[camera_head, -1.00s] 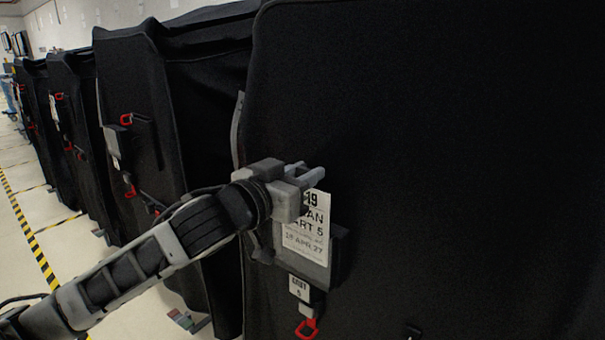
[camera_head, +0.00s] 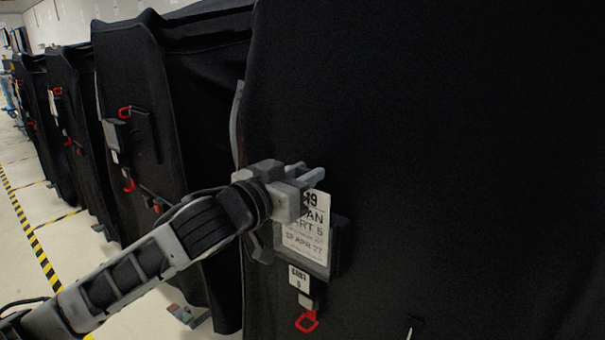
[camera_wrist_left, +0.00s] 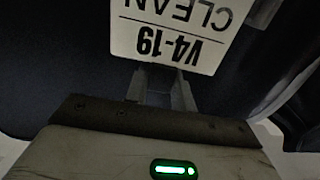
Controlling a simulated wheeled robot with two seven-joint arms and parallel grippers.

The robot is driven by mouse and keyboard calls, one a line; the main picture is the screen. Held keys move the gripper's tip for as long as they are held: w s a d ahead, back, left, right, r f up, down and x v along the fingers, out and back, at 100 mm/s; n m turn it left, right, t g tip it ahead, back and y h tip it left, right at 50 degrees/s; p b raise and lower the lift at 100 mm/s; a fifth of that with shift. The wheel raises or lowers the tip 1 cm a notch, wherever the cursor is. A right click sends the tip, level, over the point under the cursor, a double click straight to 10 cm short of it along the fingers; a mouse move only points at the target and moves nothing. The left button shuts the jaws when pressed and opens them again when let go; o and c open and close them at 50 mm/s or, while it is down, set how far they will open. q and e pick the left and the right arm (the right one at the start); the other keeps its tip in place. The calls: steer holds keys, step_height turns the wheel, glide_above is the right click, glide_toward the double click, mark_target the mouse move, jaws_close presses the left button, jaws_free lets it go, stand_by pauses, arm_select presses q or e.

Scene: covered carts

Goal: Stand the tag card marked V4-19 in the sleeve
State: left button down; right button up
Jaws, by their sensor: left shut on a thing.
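The white tag card marked V4-19 (camera_head: 308,232) stands upright at the sleeve (camera_head: 342,245) on the front of the nearest covered cart. Its lower part is at the grey and black sleeve; how deep it sits I cannot tell. My left gripper (camera_head: 312,178) is shut on the card's top edge. In the left wrist view the card (camera_wrist_left: 170,38) shows upside down, reading V4-19 and CLEAN, with the gripper fingers (camera_wrist_left: 162,85) at its marked edge. My right gripper is not in view.
A small white label (camera_head: 299,279) and a red pull loop (camera_head: 307,321) hang below the sleeve. The black cover (camera_head: 450,150) fills the right side. More covered carts (camera_head: 125,70) stand in a row at left, beside a floor with yellow-black tape (camera_head: 38,250).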

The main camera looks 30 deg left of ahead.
arm_select(q)
steer(key=c, duration=1.1)
jaws_free()
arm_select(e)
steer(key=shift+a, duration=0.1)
arm_select(q)
steer(key=s, duration=0.2)
steer(key=s+p, duration=0.1)
steer(key=s, duration=0.2)
steer(key=shift+s+a+r+p, duration=0.3)
steer(key=shift+s+r+p, duration=0.05)
steer(key=shift+r+p, duration=0.05)
steer(key=s+a+p, duration=0.1)
steer(key=s+p, duration=0.9)
steer(key=shift+f, duration=0.35)
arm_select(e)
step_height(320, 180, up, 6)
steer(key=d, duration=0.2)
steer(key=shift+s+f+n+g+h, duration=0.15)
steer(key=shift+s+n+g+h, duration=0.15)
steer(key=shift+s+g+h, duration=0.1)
